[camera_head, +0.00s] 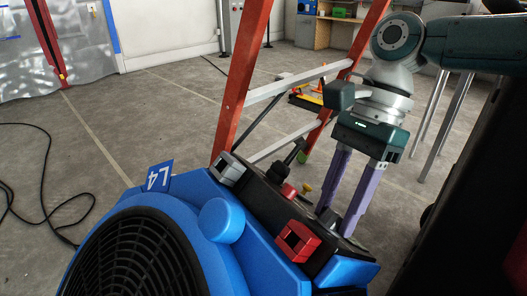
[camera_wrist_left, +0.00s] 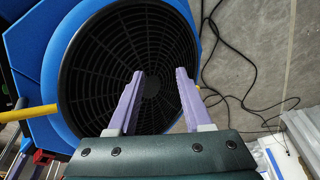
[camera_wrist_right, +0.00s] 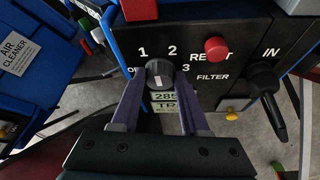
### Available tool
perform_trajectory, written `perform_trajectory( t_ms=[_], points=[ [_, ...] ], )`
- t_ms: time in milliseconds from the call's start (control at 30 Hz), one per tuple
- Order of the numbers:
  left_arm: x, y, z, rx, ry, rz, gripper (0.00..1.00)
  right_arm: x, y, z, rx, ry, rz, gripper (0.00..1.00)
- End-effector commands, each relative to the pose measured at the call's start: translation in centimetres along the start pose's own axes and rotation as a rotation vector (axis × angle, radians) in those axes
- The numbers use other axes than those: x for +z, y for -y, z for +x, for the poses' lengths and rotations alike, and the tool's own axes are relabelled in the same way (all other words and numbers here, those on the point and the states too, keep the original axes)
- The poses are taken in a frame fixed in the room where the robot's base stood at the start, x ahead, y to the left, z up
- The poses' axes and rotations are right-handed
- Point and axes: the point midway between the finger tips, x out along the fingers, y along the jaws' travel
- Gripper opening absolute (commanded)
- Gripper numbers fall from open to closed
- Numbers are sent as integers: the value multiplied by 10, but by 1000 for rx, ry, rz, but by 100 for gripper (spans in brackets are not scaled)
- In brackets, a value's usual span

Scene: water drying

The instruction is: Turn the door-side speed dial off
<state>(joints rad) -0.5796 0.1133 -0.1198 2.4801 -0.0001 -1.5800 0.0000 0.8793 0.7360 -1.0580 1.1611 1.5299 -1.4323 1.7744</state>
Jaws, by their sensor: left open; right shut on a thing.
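The black speed dial (camera_wrist_right: 160,72) sits on a dark control panel with the labels 1, 2, 3 and a partly hidden OFF label around it. A pale mark shows on its face; I cannot tell which label it points to. My right gripper (camera_wrist_right: 160,88) is shut on the dial, with a purple finger on each side. In the head view, my right gripper (camera_head: 341,220) reaches down at the right end of the blue air mover (camera_head: 262,262), and the dial is hidden. My left gripper (camera_wrist_left: 160,74) is open and empty above the black fan grille (camera_wrist_left: 96,75).
A red reset button (camera_wrist_right: 216,48) and a black IN connector (camera_wrist_right: 263,78) are beside the dial. An orange ladder (camera_head: 243,80) stands behind the machine. A black cable (camera_head: 42,190) lies on the floor at left. Another blue air cleaner (camera_wrist_right: 40,95) is close by.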

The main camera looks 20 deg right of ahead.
Motion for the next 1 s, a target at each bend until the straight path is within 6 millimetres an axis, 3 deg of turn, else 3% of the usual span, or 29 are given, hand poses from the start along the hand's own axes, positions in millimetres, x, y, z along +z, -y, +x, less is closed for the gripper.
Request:
perform_trajectory(
  t_ms=[33,200,533,667,1000],
  points=[
    [0,0,0,0,1,0,50,0,0,0,0,0,0,20],
    [0,0,0,0,1,1,50,0,0,0,0,0,0,0],
    [-2,2,-9,-6,3,9,50,1,-1,-3,-5,1,-14,0],
    [-8,3,-28,-7,4,10,50,3,-3,-6,-20,2,-47,0],
    [-30,5,-95,-7,2,10,50,4,-8,-7,-120,4,-262,0]
  ],
)
